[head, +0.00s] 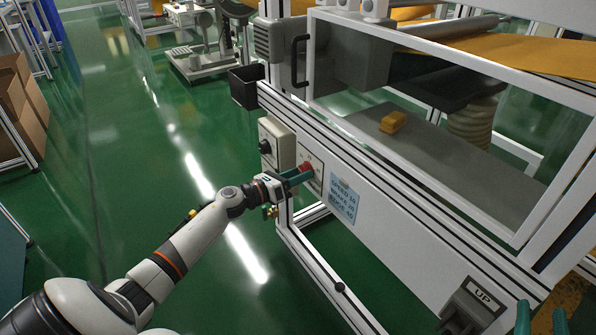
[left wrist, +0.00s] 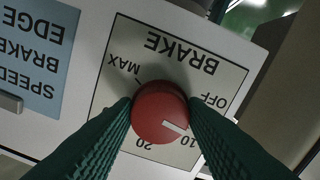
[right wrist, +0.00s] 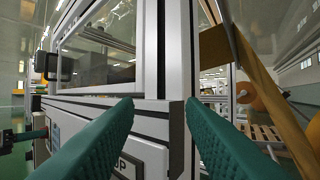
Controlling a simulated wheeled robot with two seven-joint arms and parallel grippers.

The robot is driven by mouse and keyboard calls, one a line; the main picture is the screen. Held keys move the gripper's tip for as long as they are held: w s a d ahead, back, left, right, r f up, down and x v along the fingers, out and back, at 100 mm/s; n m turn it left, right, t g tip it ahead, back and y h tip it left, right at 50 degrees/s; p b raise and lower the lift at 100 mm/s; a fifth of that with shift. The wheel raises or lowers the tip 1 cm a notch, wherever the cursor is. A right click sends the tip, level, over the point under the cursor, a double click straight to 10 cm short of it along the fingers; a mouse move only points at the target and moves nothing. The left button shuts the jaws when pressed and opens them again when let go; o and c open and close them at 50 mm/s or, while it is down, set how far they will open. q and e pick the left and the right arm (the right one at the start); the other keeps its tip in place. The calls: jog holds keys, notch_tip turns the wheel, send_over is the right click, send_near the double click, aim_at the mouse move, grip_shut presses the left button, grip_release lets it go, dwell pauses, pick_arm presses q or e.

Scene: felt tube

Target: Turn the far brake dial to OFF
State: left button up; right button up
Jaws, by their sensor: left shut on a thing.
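The red brake dial (left wrist: 160,112) sits on a pale plate marked BRAKE, with MAX, OFF, 10 and 20 printed around it upside down in the left wrist view. Its white pointer mark is at the lower right, toward the 10. My left gripper (left wrist: 162,115) is shut on the dial, one green finger on each side. In the head view the left gripper (head: 300,176) reaches the dial (head: 306,168) on the machine's front. My right gripper (head: 541,318) is open and empty near the machine's right corner; its spread fingers (right wrist: 160,115) also show in the right wrist view.
A blue note (head: 344,201) is to the right of the dial. A grey box with a black knob (head: 265,147) is to its left. A lever switch marked UP (head: 475,300) is at lower right. Green floor is open to the left.

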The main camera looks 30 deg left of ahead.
pick_arm(q)
jog(key=shift+n+p, duration=2.05)
jog(key=shift+n, duration=1.95)
pick_arm(e)
jog(key=s+d+f+g+h, duration=0.1)
jog(key=s+d+f+g, duration=0.1)
jog(key=f+g, duration=0.4)
jog(key=s+d+f+g+h, duration=0.2)
jog(key=s+f+g, duration=0.2)
jog(key=f+g, duration=0.2)
jog(key=shift+s+f+m+h, duration=0.25)
jog(key=shift+f+m+h, duration=0.05)
jog(key=shift+f, duration=1.1)
pick_arm(q)
jog(key=o, duration=1)
jog(key=shift+s, duration=0.1)
jog(key=p+v, duration=0.1)
jog(key=v, duration=1.1)
jog(key=shift+d+p, duration=0.1)
jog(key=shift+p, duration=0.3)
pick_arm(e)
jog(key=s+d+f+g+h, duration=0.1)
jog(key=s+d+f+g, duration=0.1)
jog(key=s+g, duration=0.2)
jog(key=s, duration=0.3)
jog(key=shift+s+d+f+g, duration=0.25)
jog(key=shift+f+g, duration=0.05)
